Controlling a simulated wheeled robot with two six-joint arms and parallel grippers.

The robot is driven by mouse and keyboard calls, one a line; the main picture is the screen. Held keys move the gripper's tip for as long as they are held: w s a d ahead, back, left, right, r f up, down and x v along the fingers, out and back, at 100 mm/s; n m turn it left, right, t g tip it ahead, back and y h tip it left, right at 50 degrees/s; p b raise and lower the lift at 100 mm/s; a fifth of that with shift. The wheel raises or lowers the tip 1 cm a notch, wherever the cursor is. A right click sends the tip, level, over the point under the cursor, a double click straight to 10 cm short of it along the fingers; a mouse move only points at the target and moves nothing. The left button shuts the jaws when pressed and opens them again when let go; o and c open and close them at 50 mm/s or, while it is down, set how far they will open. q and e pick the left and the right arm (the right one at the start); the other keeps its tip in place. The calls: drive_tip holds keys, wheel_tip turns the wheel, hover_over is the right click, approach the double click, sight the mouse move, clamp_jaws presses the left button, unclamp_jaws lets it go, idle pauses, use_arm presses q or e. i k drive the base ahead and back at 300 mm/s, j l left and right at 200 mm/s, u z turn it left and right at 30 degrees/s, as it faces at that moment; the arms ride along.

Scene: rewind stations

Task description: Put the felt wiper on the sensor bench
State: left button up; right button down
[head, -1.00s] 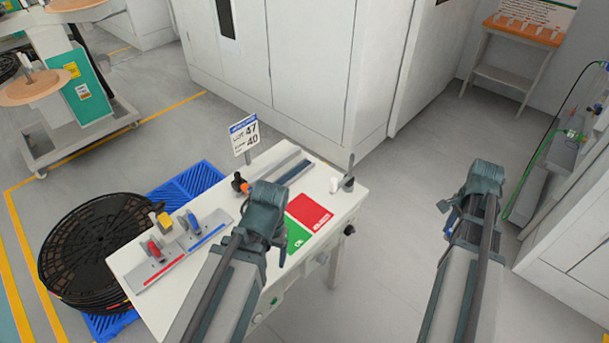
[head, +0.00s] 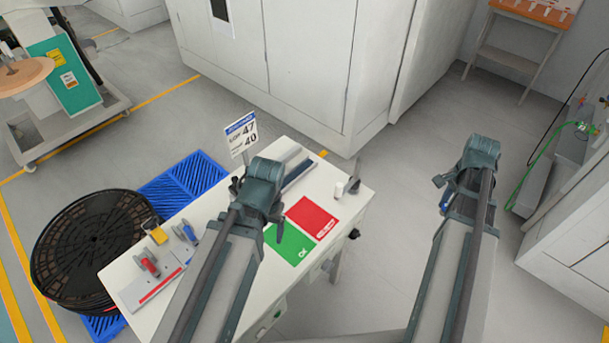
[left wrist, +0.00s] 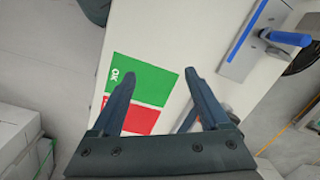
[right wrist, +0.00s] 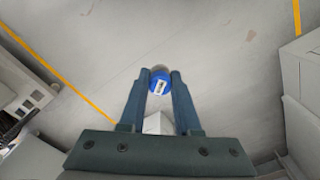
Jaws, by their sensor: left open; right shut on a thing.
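My right gripper (head: 446,196) is shut on a small blue round-ended thing (right wrist: 159,83) with a white label, held over open floor. I cannot tell surely whether it is the felt wiper; most of it is hidden by the fingers. A pale block (right wrist: 157,123) shows between those fingers, and I cannot tell whether it belongs to it. My left gripper (left wrist: 163,95) is open and empty above the white table (head: 334,222); it also shows in the head view (head: 276,212). An orange-topped bench (head: 520,13) stands far back right, cut by the top edge; no bench is readably marked as the sensor bench.
The white table carries a green and red mat (head: 290,243), a red-handled tool (head: 148,263), a blue-handled tool (left wrist: 291,38) and a lot sign (head: 241,133). Black reels (head: 90,245) lie on a blue pallet (head: 187,183) at left. Grey cabinets line the back. Floor right of the table is clear.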

sight(310, 215)
drive_tip(key=l, duration=0.2)
drive_tip(key=k+l, duration=0.15)
drive_tip(key=k, duration=0.3)
drive_tip(key=u, duration=1.2)
drive_tip(key=i+l+u, duration=0.1)
drive_tip(key=l, duration=0.5)
